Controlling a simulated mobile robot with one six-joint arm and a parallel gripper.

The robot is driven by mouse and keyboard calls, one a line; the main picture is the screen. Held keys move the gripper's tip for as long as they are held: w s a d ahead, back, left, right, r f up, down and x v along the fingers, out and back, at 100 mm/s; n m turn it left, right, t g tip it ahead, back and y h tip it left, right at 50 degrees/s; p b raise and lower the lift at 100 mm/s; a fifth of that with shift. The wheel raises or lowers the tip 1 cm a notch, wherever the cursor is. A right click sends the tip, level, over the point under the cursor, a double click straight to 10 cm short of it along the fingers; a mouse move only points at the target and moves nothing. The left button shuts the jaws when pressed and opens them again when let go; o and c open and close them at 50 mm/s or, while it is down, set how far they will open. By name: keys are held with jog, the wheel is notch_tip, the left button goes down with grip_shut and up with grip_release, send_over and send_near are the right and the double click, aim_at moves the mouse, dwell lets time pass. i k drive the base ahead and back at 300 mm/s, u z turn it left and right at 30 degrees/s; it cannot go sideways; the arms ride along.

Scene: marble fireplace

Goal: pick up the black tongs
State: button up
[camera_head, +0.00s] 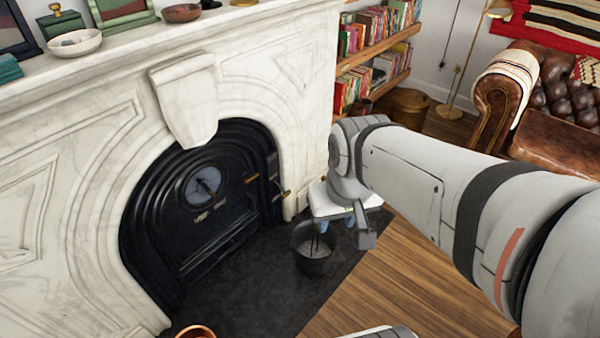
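A dark bucket (314,262) stands on the black hearth in front of the fireplace, with greyish contents. Thin dark prongs (316,243) stick up inside it; they may be the black tongs, but they are too small to be sure. My arm reaches in from the right and bends down at its wrist. My gripper (362,238) seems to be at its lower end, just right of the bucket's rim and apart from the prongs in the picture. Its fingers are not clear, so I cannot tell whether it is open or shut.
The white marble fireplace (300,110) with a black iron insert (205,190) rises at the left. A copper-coloured vessel (195,332) shows at the bottom edge. Bookshelves (375,60) and a brown leather sofa (550,130) stand behind. Wooden floor (385,275) is clear right of the hearth.

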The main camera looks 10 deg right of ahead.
aim_at(315, 225)
jog(key=z, duration=0.25)
jog(key=i, duration=0.95)
jog(key=k, duration=0.9)
jog(key=z, duration=0.75)
jog(key=i, duration=1)
jog(key=u, duration=1.2)
